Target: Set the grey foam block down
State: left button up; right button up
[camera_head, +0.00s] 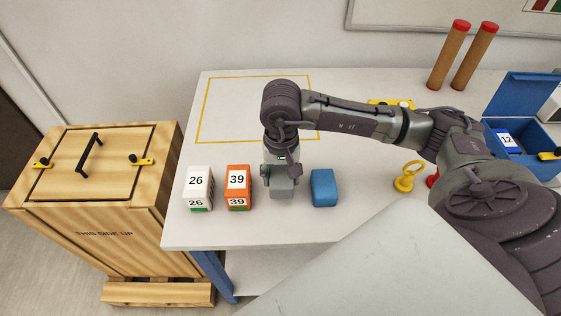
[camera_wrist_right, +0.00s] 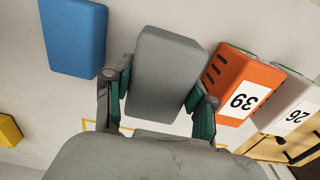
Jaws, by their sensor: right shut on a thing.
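The grey foam block (camera_head: 283,187) is between the fingers of my right gripper (camera_head: 279,172) over the front part of the white table (camera_head: 330,226). In the right wrist view the grey foam block (camera_wrist_right: 163,72) sits between the two fingers of the right gripper (camera_wrist_right: 160,105), which are shut on its sides. I cannot tell whether its underside touches the table. My left gripper does not show.
An orange box marked 39 (camera_head: 238,180) and a white box marked 26 (camera_head: 197,181) stand left of the block. A blue block (camera_head: 324,188) stands close on its right. A yellow ring piece (camera_head: 406,178) is farther right. The yellow-outlined area (camera_head: 228,110) behind looks mostly empty.

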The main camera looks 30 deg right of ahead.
aim_at(281, 184)
notch_tip(281, 184, down, 3)
jog(key=shift+f+p, duration=0.1)
jog(key=shift+p, duration=0.4)
jog(key=shift+a+f, duration=0.1)
jog(key=shift+f, duration=0.35)
jog(key=shift+f, duration=0.1)
jog(key=shift+f, duration=0.15)
jog(key=o, duration=1)
jog(key=shift+r, duration=0.2)
